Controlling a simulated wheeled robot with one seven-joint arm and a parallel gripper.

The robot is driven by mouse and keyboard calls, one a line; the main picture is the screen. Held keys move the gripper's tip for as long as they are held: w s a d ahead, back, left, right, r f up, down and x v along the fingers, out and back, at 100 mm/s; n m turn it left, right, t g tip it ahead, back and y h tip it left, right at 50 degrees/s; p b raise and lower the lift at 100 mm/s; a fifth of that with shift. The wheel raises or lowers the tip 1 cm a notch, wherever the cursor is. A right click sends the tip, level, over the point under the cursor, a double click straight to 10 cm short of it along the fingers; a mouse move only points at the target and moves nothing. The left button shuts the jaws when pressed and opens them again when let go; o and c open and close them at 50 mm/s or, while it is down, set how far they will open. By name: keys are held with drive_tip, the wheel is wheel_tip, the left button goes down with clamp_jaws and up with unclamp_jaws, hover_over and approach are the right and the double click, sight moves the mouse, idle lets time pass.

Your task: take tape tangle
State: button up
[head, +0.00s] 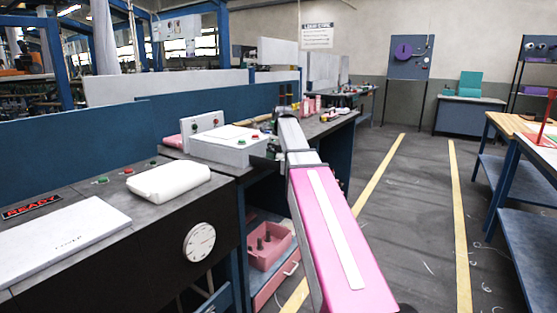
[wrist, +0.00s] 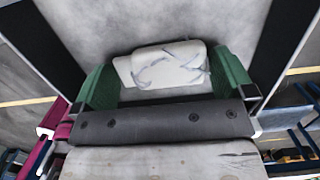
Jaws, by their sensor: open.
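In the wrist view a pale, flattish tangle, likely the tape tangle (wrist: 168,66), lies on a grey surface with thin bluish-grey strands looped over it. My gripper (wrist: 166,80) is open, with one green finger to the left of the tangle and one to the right. The dark bar of my gripper covers the near part of the view. In the head view my arm hides most of the gripper, and I cannot make out the tangle there.
A white control box (head: 230,146) with buttons stands on the bench near my arm's end. A white pad (head: 168,181) lies on the dark machine top at left. A pink bin (head: 268,246) sits below the bench. Open floor (head: 413,215) lies at right.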

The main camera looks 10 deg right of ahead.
sight(278, 156)
drive_tip(key=c, duration=0.6)
drive_tip(key=shift+r, duration=0.15)
drive_tip(key=shift+r, duration=0.55)
wheel_tip(278, 156, up, 2)
drive_tip(key=shift+r, duration=0.15)
drive_tip(key=s+a+r, duration=0.1)
drive_tip(key=a+r, duration=0.1)
drive_tip(key=a, duration=0.1)
drive_tip(key=s+a+r, duration=0.2)
drive_tip(key=a+r, duration=0.1)
drive_tip(key=a, duration=0.1)
drive_tip(key=s+a+r, duration=0.2)
drive_tip(key=a, duration=0.1)
drive_tip(key=shift+s+a+r, duration=0.2)
